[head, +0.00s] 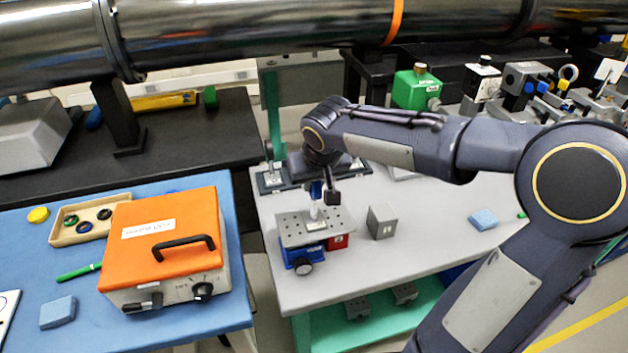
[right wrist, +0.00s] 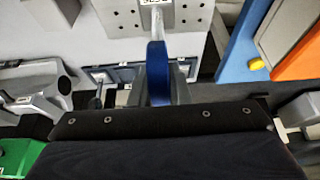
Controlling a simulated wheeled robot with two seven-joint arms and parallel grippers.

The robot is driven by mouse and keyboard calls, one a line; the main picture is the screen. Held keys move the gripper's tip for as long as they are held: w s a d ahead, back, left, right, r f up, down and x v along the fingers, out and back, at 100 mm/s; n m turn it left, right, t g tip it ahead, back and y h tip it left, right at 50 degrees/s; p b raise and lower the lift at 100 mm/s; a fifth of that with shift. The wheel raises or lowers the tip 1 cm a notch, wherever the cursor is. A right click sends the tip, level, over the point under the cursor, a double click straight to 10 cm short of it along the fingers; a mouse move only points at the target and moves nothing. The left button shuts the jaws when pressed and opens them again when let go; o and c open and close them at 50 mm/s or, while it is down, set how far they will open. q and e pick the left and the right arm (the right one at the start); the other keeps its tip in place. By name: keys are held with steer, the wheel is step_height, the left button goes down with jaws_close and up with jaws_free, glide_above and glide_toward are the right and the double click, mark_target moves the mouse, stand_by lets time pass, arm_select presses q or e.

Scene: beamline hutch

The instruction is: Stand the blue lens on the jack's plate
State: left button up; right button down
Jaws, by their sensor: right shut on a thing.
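My right gripper (head: 322,192) is shut on the blue lens (head: 315,188), over the jack's plate in the head view. The lens is upright, with a pale post below it and a small labelled foot (head: 317,225) at the plate. I cannot tell whether the foot touches the plate or hangs just above it. The jack's plate (head: 290,232) is grey with holes, on a blue body with a black knob. In the right wrist view the blue lens (right wrist: 158,75) shows edge-on in front of my gripper, with the perforated plate (right wrist: 120,14) beyond. My left gripper is not in view.
A grey block (head: 381,221) stands right of the jack, and a red block (head: 338,242) is beside its body. Behind are dark rail mounts (head: 271,181). An orange box (head: 170,235) stands on the blue-topped table at left. The grey table's front right is mostly clear.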

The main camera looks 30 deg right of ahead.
steer(key=c, duration=1.4)
jaws_free()
steer(key=shift+o, duration=0.2)
steer(key=shift+s+r+p, duration=0.1)
steer(key=shift+r+p, duration=0.2)
steer(key=shift+r, duration=0.15)
steer(key=v, duration=1.1)
steer(key=s+a+f+y, duration=0.2)
steer(key=s+f, duration=0.4)
steer(key=s, duration=0.3)
steer(key=s+a+f+n+t+y, duration=0.1)
steer(key=s+a+f+y, duration=0.2)
steer(key=s+f, duration=0.4)
steer(key=shift+s+a, duration=0.65)
steer(key=shift+s, duration=0.2)
